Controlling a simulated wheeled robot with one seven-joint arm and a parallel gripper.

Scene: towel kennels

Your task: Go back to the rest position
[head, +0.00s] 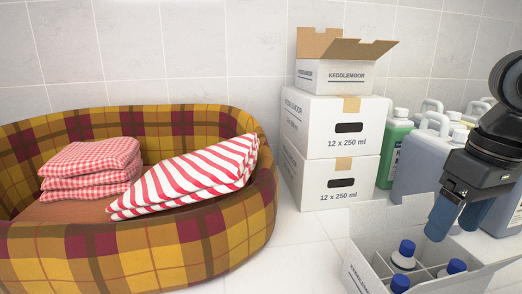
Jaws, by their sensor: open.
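My gripper (457,217) is at the right of the head view, pointing down. Its two blue fingers are apart with nothing seen between them. It hangs above the back right part of an open white box (367,268) with dividers. Several bottles with blue caps (404,252) stand in the box's compartments. The right side of the box runs out of the picture.
A plaid pet bed (150,252) at the left holds folded red-checked cloths (92,160) and red-striped cloths (190,178). Stacked white cartons (333,145) stand behind, topped by an open one (345,76). Jugs, one green (391,150), stand behind my gripper. Floor tiles between bed and box are clear.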

